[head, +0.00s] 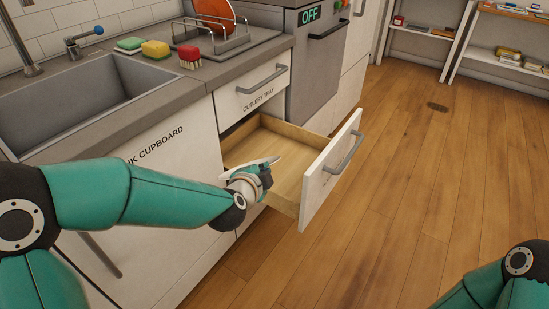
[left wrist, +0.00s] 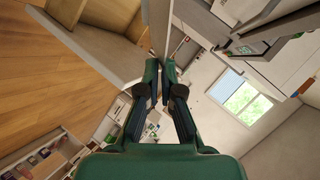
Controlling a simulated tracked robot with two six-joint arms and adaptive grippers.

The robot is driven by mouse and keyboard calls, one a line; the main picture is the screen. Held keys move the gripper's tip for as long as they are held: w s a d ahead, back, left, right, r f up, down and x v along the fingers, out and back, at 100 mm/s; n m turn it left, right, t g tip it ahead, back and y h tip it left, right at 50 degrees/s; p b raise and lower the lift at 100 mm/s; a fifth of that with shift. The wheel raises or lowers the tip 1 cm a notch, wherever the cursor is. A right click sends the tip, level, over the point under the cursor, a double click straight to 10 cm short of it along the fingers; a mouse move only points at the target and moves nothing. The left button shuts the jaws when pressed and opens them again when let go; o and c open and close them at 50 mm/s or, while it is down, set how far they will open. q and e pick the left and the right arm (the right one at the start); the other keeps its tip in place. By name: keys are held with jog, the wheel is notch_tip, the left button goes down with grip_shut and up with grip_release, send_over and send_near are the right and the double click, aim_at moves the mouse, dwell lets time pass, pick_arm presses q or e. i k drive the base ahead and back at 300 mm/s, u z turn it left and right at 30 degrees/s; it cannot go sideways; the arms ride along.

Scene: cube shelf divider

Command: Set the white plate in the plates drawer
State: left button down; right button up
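The white plate (head: 249,166) shows nearly edge-on in the head view, at the open drawer's left part. My left gripper (head: 264,174) is shut on it. In the left wrist view the plate is a thin pale strip (left wrist: 158,28) rising from between the nearly closed fingertips (left wrist: 160,66). I cannot tell whether the plate touches the drawer. My right gripper is out of view.
The pulled-out drawer front (head: 331,171) has a grey handle. The closed cutlery drawer (head: 250,91) is above. On the counter are a dish rack (head: 222,46) with an orange-red plate (head: 214,12), sponges (head: 155,49) and a red brush (head: 189,57). Open floor (head: 420,160) lies right.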

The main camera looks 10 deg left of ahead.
aim_at(284, 167)
jog(key=z, duration=0.05)
jog(key=i, duration=0.9)
